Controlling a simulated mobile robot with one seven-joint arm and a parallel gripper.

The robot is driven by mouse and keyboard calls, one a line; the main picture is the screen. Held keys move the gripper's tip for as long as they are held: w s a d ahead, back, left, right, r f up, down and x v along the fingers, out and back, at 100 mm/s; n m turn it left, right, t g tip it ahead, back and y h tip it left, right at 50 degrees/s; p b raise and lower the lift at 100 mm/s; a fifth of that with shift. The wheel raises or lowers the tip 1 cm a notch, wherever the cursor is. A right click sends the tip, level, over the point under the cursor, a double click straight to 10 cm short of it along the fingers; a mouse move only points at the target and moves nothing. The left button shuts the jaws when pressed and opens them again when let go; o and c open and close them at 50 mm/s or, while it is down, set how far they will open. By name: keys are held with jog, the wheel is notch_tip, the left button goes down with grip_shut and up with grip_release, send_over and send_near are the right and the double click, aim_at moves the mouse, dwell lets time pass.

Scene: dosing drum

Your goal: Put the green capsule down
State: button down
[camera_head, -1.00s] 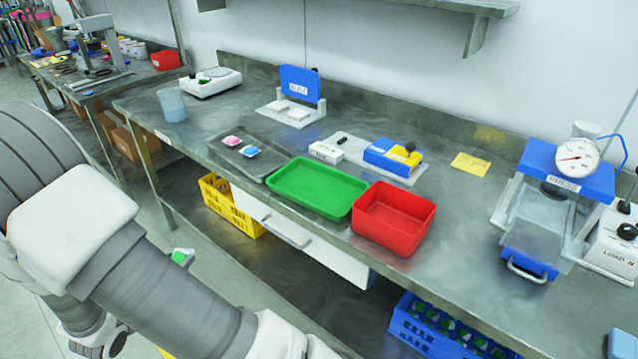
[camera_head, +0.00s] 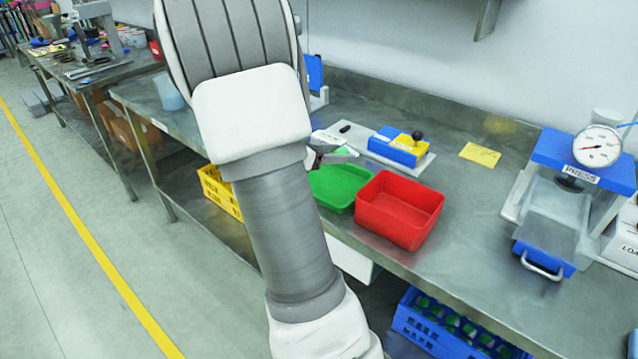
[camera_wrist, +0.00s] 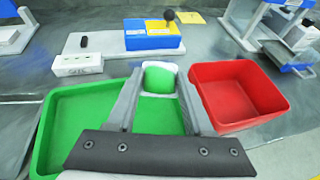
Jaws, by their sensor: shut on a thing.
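In the wrist view, my gripper (camera_wrist: 159,92) is shut on the green capsule (camera_wrist: 160,80), a small green piece with a white rim. The capsule is between the fingertips, over the far part of the green tray (camera_wrist: 62,125). I cannot tell how high above the tray it is. In the head view, my arm covers the left part of the green tray (camera_head: 338,187), and my gripper (camera_head: 345,153) shows only in part beside the arm.
A red bin (camera_head: 400,210) stands right of the green tray. Behind them are a blue and yellow block (camera_head: 399,146) and a white labelled block (camera_wrist: 84,65). A press with a gauge (camera_head: 597,146) stands at the right. Bare bench lies between the bin and the press.

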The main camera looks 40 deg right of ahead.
jog(key=s+d+r+m+g, duration=0.1)
jog(key=s+d, duration=0.2)
jog(key=b, duration=0.2)
send_near(330, 176)
jog(key=d+r, duration=0.3)
jog(key=d, duration=0.1)
jog(key=shift+s, duration=0.35)
jog(key=shift+f+b, duration=0.7)
jog(key=shift+f, duration=1.35)
jog(key=shift+f, duration=0.2)
jog(key=shift+c, duration=1.5)
grip_release()
jog(key=shift+r, duration=0.1)
